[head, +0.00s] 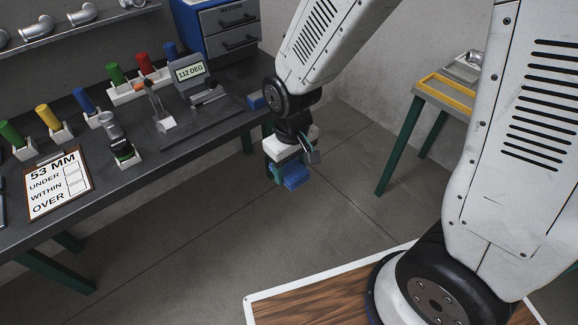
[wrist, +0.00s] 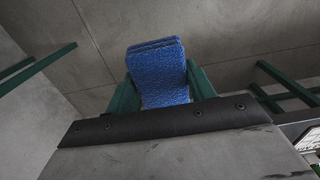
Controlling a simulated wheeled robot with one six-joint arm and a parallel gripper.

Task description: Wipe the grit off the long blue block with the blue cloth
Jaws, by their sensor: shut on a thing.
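My gripper (head: 288,165) hangs over the floor in front of the bench's right end, with its fingers pointing down. It is shut on the folded blue cloth (head: 292,178). In the wrist view the cloth (wrist: 160,75) shows its rough weave between my two green fingers. A blue block (head: 256,101) lies at the right edge of the bench, partly hidden behind my arm. It looks like the long blue block, but its full length and any grit on it cannot be made out. The cloth is apart from it.
The dark bench (head: 150,195) carries several coloured cylinders in holders, a gauge with a display (head: 190,72) and a clipboard (head: 57,183). A blue drawer cabinet (head: 228,25) stands at its back. A yellow-edged table (head: 447,92) stands at right. The floor between is clear.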

